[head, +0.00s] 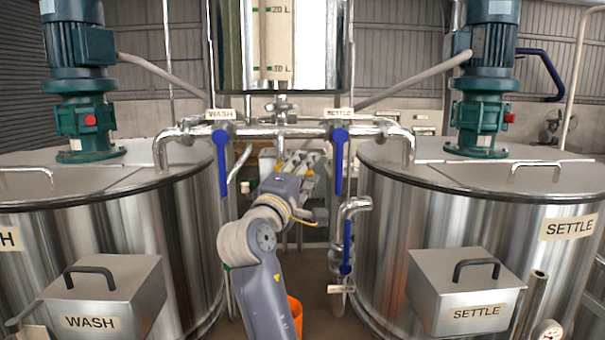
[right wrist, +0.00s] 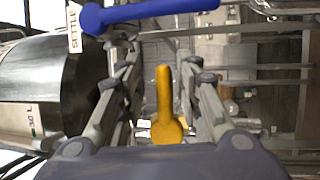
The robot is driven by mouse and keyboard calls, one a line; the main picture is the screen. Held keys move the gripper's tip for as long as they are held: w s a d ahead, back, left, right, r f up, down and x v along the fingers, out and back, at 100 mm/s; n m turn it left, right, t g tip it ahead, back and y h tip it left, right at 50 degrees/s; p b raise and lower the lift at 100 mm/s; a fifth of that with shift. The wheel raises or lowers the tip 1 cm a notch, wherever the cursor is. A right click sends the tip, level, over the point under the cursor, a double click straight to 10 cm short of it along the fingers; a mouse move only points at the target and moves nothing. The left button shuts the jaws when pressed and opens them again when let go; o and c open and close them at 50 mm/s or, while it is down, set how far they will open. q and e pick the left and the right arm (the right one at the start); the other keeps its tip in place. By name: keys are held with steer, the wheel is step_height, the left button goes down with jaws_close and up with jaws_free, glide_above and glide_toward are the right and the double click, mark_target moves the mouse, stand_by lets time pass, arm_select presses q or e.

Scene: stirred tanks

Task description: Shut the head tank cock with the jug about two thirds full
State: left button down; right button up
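The head tank (head: 300,45) is the steel vessel at top centre, with a litre scale on its front. A yellow lever (right wrist: 164,105) stands upright in the right wrist view; I take it to be the tank's cock. My right gripper (right wrist: 160,65) is open, one finger on each side of the lever, with gaps visible on both sides. In the head view my right gripper (head: 303,167) is small and partly hidden by its wrist, below the pipe. No jug is clearly recognisable. An orange object (head: 293,315) is partly hidden behind my forearm. My left gripper is out of view.
A WASH tank (head: 190,235) stands left and a SETTLE tank (head: 400,230) right. Blue levers hang under the WASH (head: 221,160) and SETTLE (head: 338,160) labels. A lower blue lever (head: 346,250) is on a pipe at right. The gap between the tanks is narrow.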

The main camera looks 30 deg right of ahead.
steer(key=shift+d+f, duration=0.1)
steer(key=shift+f, duration=0.05)
steer(key=shift+s+a, duration=0.1)
steer(key=shift+a, duration=0.35)
steer(key=v, duration=1.1)
steer(key=shift+s, duration=0.15)
steer(key=shift+f, duration=0.1)
